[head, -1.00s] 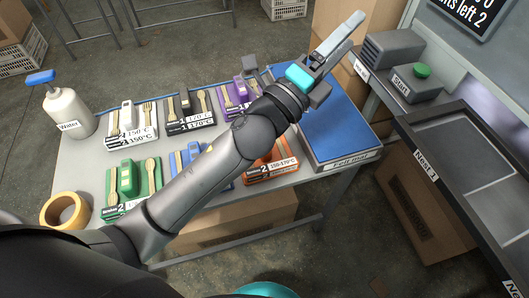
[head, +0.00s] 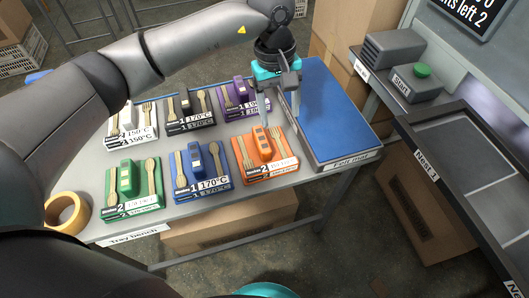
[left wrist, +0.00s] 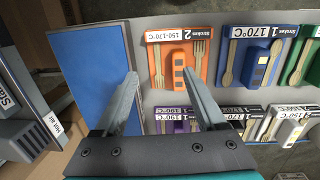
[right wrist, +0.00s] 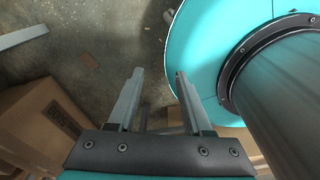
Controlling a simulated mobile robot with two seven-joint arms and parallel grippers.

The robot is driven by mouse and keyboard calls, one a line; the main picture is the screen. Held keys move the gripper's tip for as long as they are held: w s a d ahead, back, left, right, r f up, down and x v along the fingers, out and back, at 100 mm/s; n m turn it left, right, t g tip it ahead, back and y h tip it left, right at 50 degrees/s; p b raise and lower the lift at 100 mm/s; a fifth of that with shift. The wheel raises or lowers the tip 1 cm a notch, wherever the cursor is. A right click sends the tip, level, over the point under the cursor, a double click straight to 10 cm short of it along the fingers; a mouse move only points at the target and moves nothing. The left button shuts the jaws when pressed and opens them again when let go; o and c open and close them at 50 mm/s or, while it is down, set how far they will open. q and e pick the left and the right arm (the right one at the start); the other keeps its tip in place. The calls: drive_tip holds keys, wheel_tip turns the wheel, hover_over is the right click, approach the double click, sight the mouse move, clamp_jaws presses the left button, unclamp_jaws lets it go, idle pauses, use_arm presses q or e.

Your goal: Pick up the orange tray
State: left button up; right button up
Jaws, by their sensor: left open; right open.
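The orange tray (head: 285,147) lies at the front right of the tray bench in the head view, beside the blue mat. In the left wrist view the orange tray (left wrist: 170,55) lies beyond the open, empty fingertips (left wrist: 160,74). My right gripper (right wrist: 159,72) is open and empty over the floor, seen only in the right wrist view.
A blue tray (head: 203,183) stands just left of the orange one, then a green tray (head: 147,192). Purple, black and white trays form the back row. The blue felt mat (head: 335,115) is clear. Nest 1 (head: 428,172) and the Start button (head: 422,70) stand at right.

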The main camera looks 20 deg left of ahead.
use_arm(q)
drive_tip(key=a+y, duration=0.1)
drive_tip(key=a, duration=0.1)
drive_tip(key=b, duration=0.1)
hover_over(264, 145)
drive_tip(key=f, duration=0.9)
drive_tip(key=shift+w+d, duration=0.2)
drive_tip(key=shift+d, duration=0.2)
drive_tip(key=shift+f, duration=0.25)
drive_tip(key=f, duration=0.1)
drive_tip(key=f+b, duration=0.1)
drive_tip(key=f, duration=0.2)
drive_tip(key=shift+s+a, duration=0.25)
drive_tip(key=shift+a, duration=0.05)
drive_tip(key=shift+f, duration=0.65)
use_arm(e)
drive_tip(key=shift+w+d+f+t, duration=0.3)
drive_tip(key=shift+w+d+f, duration=0.55)
drive_tip(key=shift+w+f, duration=0.3)
use_arm(q)
drive_tip(key=shift+c, duration=0.4)
clamp_jaws()
